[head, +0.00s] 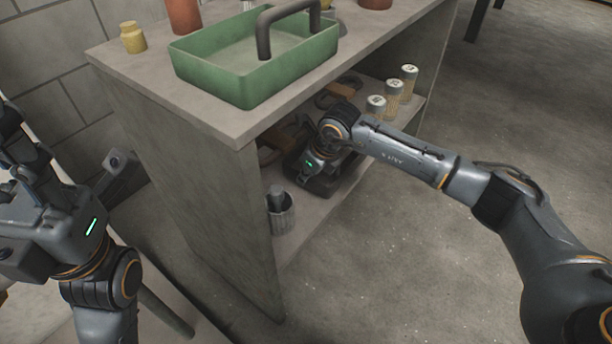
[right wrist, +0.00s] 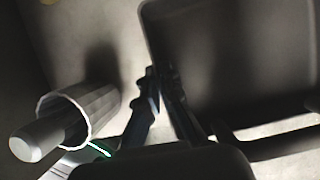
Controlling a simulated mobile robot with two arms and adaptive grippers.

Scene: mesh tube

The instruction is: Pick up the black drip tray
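The black drip tray (head: 326,184) is on the lower shelf of the bench, partly hidden by my right arm. In the right wrist view the dark tray (right wrist: 235,55) fills the upper right, with a loop-like opening at its lower edge. My right gripper (right wrist: 160,72) is at the tray's left rim. Its fingertips are close together with the rim apparently between them. In the head view my right gripper (head: 308,178) reaches down into the shelf, its fingers mostly hidden. My left gripper (head: 22,135) is at the left edge, away from the bench, its fingers partly cut off.
A ribbed grey cup (head: 281,213) with a rod-like thing in it stands near the shelf's front, close to my right gripper. Several pale cans (head: 393,97) line the shelf's right end. A green carrier (head: 255,75) sits on the bench top (head: 185,97). Floor at right is clear.

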